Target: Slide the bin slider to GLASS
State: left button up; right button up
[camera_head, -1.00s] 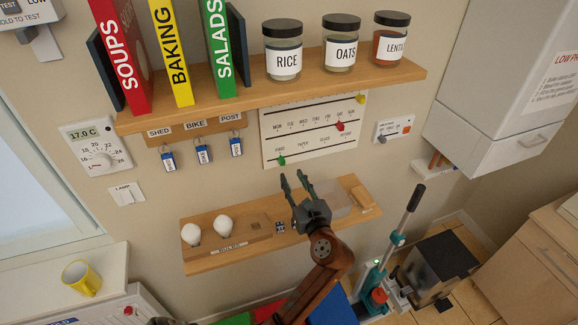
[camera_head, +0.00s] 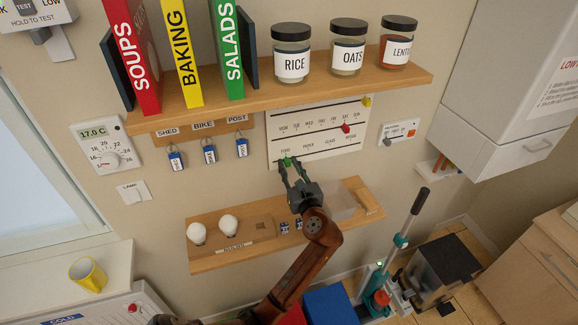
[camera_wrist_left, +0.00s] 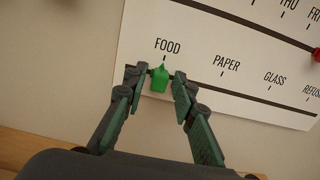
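The green bin slider (camera_head: 287,161) sits at FOOD, the left end of the lower track on the white chart (camera_head: 318,117). In the wrist view the slider (camera_wrist_left: 160,78) hangs below the FOOD label, with PAPER, GLASS (camera_wrist_left: 275,80) and REFUSE marked to its right. My left gripper (camera_head: 291,168) is at the slider. In the wrist view its fingertips (camera_wrist_left: 159,82) are apart on either side of the slider, with a small gap showing on each side. My right gripper is not in view.
A red slider (camera_head: 345,128) and a yellow slider (camera_head: 367,101) are higher on the chart. A shelf with binders and jars (camera_head: 347,50) is above. A lower wooden shelf (camera_head: 207,262) holds bulbs and a clear box. Padlocks (camera_head: 209,154) hang at left.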

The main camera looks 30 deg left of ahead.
pick_arm(q)
grip_shut()
dwell(0.3)
jog(key=shift+w, duration=0.1)
